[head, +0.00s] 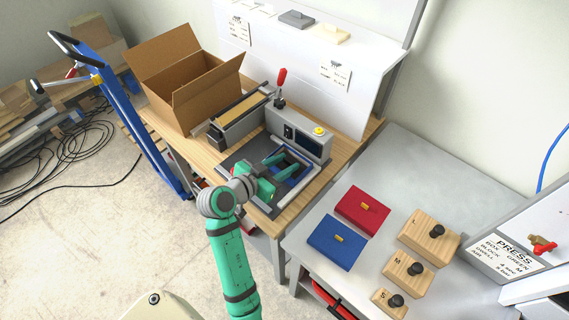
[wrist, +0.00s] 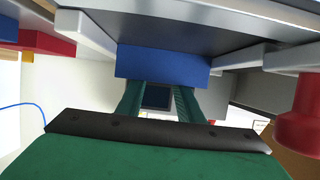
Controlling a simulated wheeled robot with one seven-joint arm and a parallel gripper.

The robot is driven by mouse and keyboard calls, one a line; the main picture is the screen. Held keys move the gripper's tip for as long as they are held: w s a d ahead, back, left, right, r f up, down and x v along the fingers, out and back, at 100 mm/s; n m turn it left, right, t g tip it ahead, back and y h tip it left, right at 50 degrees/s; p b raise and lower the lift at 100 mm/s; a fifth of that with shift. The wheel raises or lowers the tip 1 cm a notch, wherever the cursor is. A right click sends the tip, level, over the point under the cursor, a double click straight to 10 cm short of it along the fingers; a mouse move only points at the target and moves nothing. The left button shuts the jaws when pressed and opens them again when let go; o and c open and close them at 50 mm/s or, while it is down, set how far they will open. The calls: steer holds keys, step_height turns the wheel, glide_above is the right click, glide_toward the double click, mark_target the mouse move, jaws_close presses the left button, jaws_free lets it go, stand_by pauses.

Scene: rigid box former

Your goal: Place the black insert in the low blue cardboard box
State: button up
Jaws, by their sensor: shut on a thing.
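The low blue box (wrist: 160,62) shows in the wrist view as a blue wall that hides my fingertips. In the head view the blue box (head: 306,168) sits on the machine's grey bed, partly covered by my gripper (head: 283,166). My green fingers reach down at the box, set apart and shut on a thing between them. It appears to be the black insert, a dark shape mostly hidden by the fingers and the box wall. I cannot tell whether it rests on the box floor.
A machine (head: 300,142) with a yellow button and a red-handled clamp stands right behind the box. An open brown carton (head: 190,85) is at the left. On the grey bench lie a red lid (head: 355,212), a blue lid (head: 330,250) and wooden blocks (head: 430,237).

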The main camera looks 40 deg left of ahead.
steer(key=shift+s+f, duration=0.1)
steer(key=shift+f, duration=0.7)
steer(key=o, duration=1)
steer(key=shift+f, duration=0.1)
steer(key=shift+r, duration=0.3)
steer(key=v, duration=0.4)
steer(key=r+v, duration=0.1)
steer(key=v, duration=0.7)
steer(key=shift+r, duration=0.2)
